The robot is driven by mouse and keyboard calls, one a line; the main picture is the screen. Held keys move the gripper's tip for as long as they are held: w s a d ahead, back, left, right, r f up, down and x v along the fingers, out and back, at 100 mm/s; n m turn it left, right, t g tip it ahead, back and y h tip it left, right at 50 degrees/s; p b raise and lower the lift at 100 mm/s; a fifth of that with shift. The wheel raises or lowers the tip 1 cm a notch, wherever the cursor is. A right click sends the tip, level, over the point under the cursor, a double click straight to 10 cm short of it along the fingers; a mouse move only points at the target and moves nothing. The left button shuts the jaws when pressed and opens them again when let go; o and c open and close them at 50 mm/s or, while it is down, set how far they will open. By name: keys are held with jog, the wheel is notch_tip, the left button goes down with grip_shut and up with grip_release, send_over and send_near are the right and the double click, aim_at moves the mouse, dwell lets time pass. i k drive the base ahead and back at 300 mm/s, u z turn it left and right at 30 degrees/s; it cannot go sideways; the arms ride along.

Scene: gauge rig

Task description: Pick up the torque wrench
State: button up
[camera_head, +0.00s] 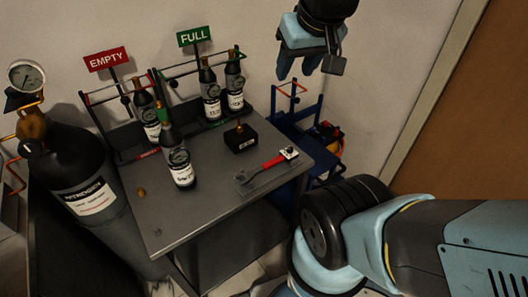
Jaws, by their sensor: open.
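The torque wrench (270,166) has a red handle and a grey open-ended head. It lies flat near the right edge of the grey table (215,211), its head toward the left. My gripper (298,70) hangs in the air at the top of the head view, above and behind the wrench and well apart from it. Its jaws point downward, open, with nothing seen between them.
Several dark bottles (178,160) stand on the table, some in racks under the EMPTY (106,58) and FULL (194,36) signs. A black block (240,138) sits just behind the wrench. A large nitrogen cylinder (75,170) stands left. The table's front is mostly clear.

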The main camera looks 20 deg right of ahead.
aim_at(249, 176)
jog(key=z, duration=0.05)
jog(key=k, duration=1.65)
jog(key=z, duration=1.15)
jog(key=i, duration=2.15)
jog(key=u, duration=1.75)
